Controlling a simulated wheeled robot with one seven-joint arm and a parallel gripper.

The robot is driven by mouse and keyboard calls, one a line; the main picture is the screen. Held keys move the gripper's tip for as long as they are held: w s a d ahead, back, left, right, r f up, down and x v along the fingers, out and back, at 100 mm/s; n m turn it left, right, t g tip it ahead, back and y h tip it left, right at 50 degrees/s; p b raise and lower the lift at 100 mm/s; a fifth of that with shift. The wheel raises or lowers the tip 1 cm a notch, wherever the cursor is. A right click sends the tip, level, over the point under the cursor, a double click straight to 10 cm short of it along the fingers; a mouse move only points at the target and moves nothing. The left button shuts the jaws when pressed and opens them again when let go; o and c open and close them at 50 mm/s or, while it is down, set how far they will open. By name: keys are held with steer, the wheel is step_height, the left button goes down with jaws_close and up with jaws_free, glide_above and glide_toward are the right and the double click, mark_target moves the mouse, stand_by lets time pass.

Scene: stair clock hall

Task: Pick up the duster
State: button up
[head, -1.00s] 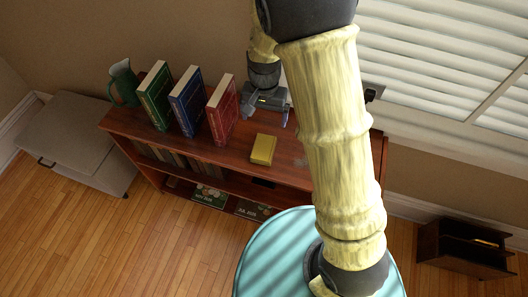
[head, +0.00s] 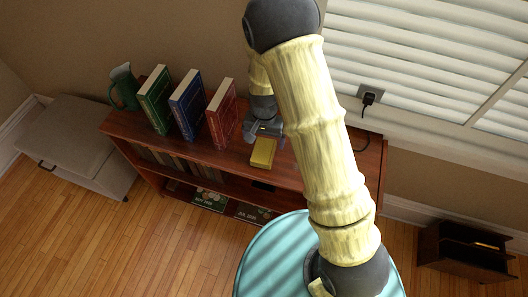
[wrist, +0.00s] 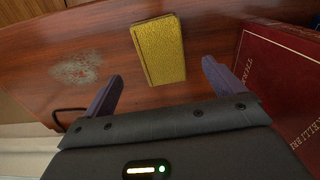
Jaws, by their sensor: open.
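The duster (head: 263,153) looks like a flat yellow oblong block with a textured surface. It lies on the brown wooden shelf top, right of the red book. In the wrist view the duster (wrist: 160,50) is at top centre, just beyond and between the two fingertips, with nothing seen touching it. My gripper (head: 265,135) is open and empty, just behind the duster in the head view. Its two dark purple fingers show spread apart in the wrist view (wrist: 163,72).
The red book (head: 221,113) stands close beside the gripper, with blue (head: 187,105) and green (head: 155,99) books further left. A green jug (head: 124,88) stands at the shelf's left end. A greyish dusty patch (wrist: 76,68) marks the shelf top (wrist: 60,40). A cable (head: 367,120) hangs at the right.

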mark_target(264, 150)
steer(key=shift+f, duration=1.05)
steer(key=shift+w+f+p, duration=0.15)
steer(key=shift+f+p, duration=0.25)
steer(key=shift+f, duration=2.25)
steer(key=shift+c, duration=0.4)
steer(key=c, duration=1)
